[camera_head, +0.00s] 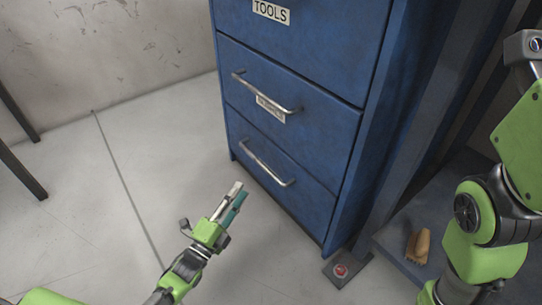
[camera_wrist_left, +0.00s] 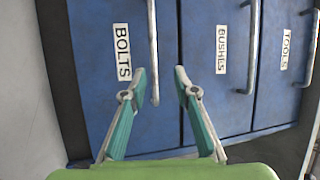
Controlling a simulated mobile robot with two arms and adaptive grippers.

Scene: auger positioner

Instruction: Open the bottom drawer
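The bottom drawer (camera_head: 300,192) of a blue cabinet looks shut, flush with the front. Its metal bar handle (camera_head: 268,166) also shows in the left wrist view (camera_wrist_left: 153,50), beside a white BOLTS label (camera_wrist_left: 122,52). My left gripper (camera_head: 236,193) is in front of this drawer, just left of and below the handle in the head view. In the left wrist view my left gripper (camera_wrist_left: 160,75) is open, and the handle's near end appears between its two teal-backed fingers. Whether they touch it cannot be told. My right gripper is out of view; only my right arm shows at the right.
The middle drawer, labelled BUSHES (camera_wrist_left: 221,49), and the top drawer, labelled TOOLS (camera_head: 271,11), look shut.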

